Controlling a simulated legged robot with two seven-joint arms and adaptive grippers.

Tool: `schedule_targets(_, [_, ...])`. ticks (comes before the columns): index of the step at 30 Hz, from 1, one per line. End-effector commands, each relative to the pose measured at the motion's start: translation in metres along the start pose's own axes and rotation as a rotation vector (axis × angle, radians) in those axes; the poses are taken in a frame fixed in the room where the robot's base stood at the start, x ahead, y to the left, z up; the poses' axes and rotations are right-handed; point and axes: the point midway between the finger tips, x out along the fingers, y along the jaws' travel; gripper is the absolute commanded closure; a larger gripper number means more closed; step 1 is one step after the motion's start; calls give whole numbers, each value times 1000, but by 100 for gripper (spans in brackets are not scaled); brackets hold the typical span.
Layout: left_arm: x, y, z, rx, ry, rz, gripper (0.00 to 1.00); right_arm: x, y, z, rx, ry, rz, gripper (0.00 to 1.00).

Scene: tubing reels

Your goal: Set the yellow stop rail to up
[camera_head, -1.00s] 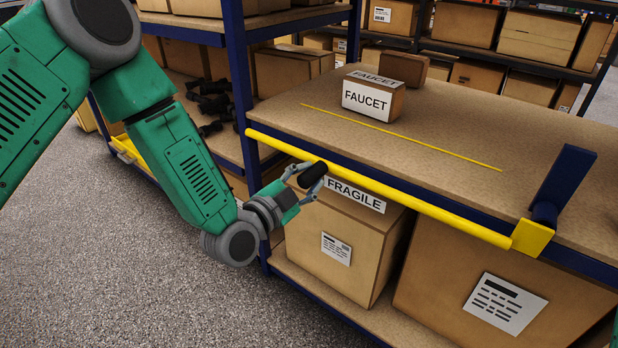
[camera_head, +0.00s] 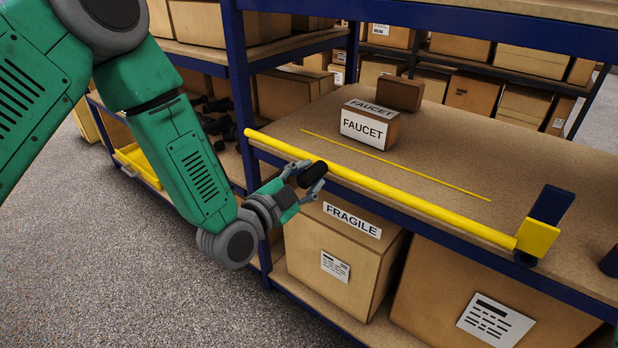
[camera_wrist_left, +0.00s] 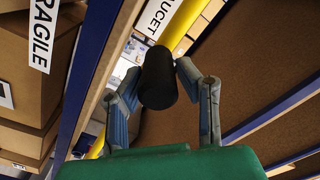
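The yellow stop rail (camera_head: 420,205) runs along the front edge of the shelf board, from a blue upright at left to a yellow end block by a blue post at right. It now sits about level with the board's edge or slightly above it. A black grip (camera_head: 312,175) is on the rail left of its middle. My left gripper (camera_head: 303,180) has its fingers closed around this grip. In the left wrist view the black grip (camera_wrist_left: 158,78) sits between the two fingertips, with the yellow rail behind it. My right gripper is not in view.
A FAUCET box (camera_head: 370,124) stands on the board behind a thin yellow line (camera_head: 395,165), with a brown box (camera_head: 400,93) behind it. A FRAGILE box (camera_head: 335,262) and a larger box (camera_head: 450,285) are on the lower shelf. Grey floor is free at left.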

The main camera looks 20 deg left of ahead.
Motion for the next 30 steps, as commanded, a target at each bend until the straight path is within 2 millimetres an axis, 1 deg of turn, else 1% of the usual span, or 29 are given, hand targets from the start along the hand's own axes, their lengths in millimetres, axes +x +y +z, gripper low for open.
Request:
schedule_targets(1, [2,-3,-2,1,6,-7,53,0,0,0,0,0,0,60])
schedule_targets(10, [1,-1,0,0,0,-2,53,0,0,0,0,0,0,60])
schedule_targets(14, [-7,0,0,0,-1,2,53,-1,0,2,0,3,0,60])
schedule_targets(17, [-22,0,1,0,-2,3,53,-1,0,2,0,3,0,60])
schedule_targets(24, [-74,1,1,0,-2,3,53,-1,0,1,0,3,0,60])
schedule_targets(27, [-92,0,1,-1,-2,1,53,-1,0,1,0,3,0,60])
schedule_targets(30, [-106,0,1,0,-1,0,53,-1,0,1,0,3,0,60])
